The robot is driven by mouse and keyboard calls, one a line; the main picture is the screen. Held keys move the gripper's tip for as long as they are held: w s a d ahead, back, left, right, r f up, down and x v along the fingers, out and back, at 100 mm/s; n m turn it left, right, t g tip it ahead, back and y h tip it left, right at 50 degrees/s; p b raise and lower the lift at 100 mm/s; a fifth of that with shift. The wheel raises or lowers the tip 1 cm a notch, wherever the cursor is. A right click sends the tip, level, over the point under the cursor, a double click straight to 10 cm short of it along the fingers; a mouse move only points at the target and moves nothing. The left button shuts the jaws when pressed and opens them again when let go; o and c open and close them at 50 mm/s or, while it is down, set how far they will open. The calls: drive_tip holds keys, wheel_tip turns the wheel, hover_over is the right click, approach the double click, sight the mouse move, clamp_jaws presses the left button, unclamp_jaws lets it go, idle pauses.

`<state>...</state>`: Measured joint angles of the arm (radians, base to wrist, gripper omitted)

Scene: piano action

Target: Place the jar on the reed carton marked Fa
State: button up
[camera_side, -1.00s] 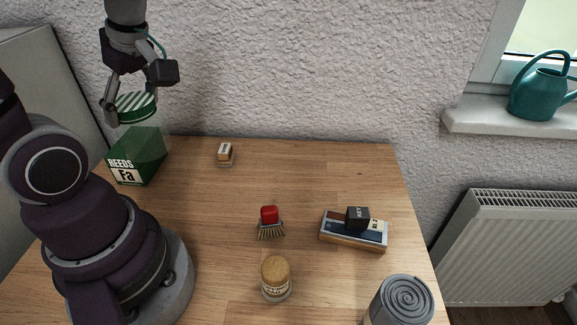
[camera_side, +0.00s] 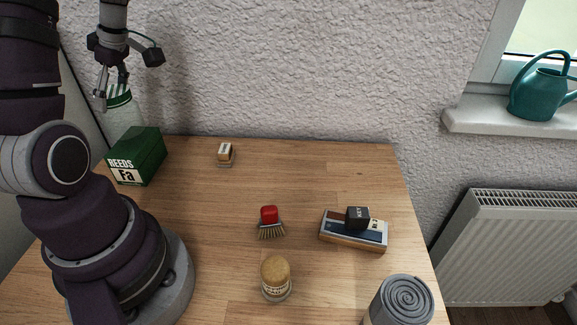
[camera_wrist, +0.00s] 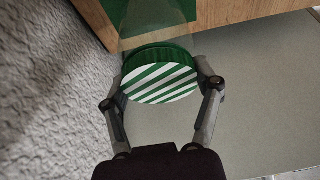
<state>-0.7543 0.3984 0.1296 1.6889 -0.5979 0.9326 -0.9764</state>
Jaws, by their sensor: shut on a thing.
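The jar has a green-and-white striped lid (camera_side: 118,97), which also shows in the wrist view (camera_wrist: 160,82). Its clear body shows faintly beyond the lid in the wrist view. My gripper (camera_side: 113,92) is shut on the lid from both sides, as the wrist view (camera_wrist: 160,85) also shows. The green reed carton (camera_side: 137,157) marked "Fa" stands at the far left of the table. The jar is held in the air above the carton's level, apart from it and toward its left in the side view.
On the wooden table (camera_side: 220,215) are a small stamp-like block (camera_side: 226,154), a red-topped brush (camera_side: 269,221), a cork-topped jar (camera_side: 276,279), a box with a black block (camera_side: 357,218) on it, and a grey roll (camera_side: 402,301). The wall is close behind.

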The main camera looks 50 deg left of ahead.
drive_tip(key=shift+f, duration=1)
drive_tip(key=shift+f, duration=0.1)
drive_tip(key=o, duration=1.2)
drive_tip(key=v, duration=1.2)
drive_tip(key=w+d+f+m+t+h, duration=0.1)
drive_tip(key=d+m+t, duration=0.2)
drive_tip(key=d+m, duration=0.4)
drive_tip(key=w+d+f+m+t+h, duration=0.1)
drive_tip(key=d+m+t, duration=0.2)
drive_tip(key=d+m, duration=0.5)
drive_tip(key=w+d+f+m+t+h, duration=0.1)
drive_tip(key=d+m+t, duration=0.1)
drive_tip(key=d+m, duration=0.6)
drive_tip(key=shift+d+f+m+t, duration=0.1)
drive_tip(key=shift+f+m+t, duration=0.1)
drive_tip(key=shift+m, duration=0.85)
drive_tip(key=shift+d+f+m+t, duration=0.1)
drive_tip(key=shift+f+m+t, duration=0.1)
drive_tip(key=shift+m, duration=0.85)
